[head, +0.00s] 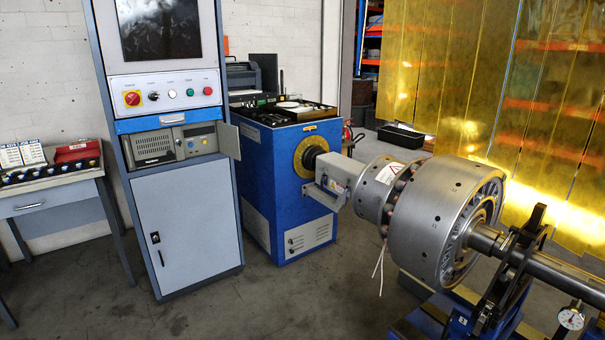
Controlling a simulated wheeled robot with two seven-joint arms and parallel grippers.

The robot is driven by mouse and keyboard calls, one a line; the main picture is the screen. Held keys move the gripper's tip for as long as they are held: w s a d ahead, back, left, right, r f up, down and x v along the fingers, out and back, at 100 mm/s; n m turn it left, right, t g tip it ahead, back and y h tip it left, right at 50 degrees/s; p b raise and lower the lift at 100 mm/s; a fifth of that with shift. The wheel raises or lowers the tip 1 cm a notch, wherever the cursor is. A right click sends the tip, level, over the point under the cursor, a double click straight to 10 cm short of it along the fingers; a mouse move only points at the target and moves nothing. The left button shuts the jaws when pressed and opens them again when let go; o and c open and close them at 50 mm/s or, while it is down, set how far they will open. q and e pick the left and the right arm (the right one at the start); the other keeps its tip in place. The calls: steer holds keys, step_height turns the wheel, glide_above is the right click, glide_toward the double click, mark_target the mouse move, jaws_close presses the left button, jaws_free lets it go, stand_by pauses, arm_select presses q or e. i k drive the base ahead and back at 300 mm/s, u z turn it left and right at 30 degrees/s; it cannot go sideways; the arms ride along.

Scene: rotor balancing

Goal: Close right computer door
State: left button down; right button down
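The computer (194,141) is a beige-grey unit in a bay of the tall grey and blue cabinet (190,220), below the control panel. The right computer door (229,140) is a small grey panel at the right side of the bay. It stands open, swung outward to the right, and leaves the right part of the computer front exposed. A dark grille (153,147) shows at the left of the bay; I cannot tell whether a left door covers any of it. Neither of my grippers is in view.
A control panel (165,92) with buttons and a screen (160,30) sit above the bay. A blue machine (290,190) stands close behind the open door. A large metal rotor (430,215) fills the right. A small table (65,190) stands left. Floor in front of the cabinet is clear.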

mark_target(228, 134)
steer(key=i, duration=2.45)
steer(key=u, duration=1.3)
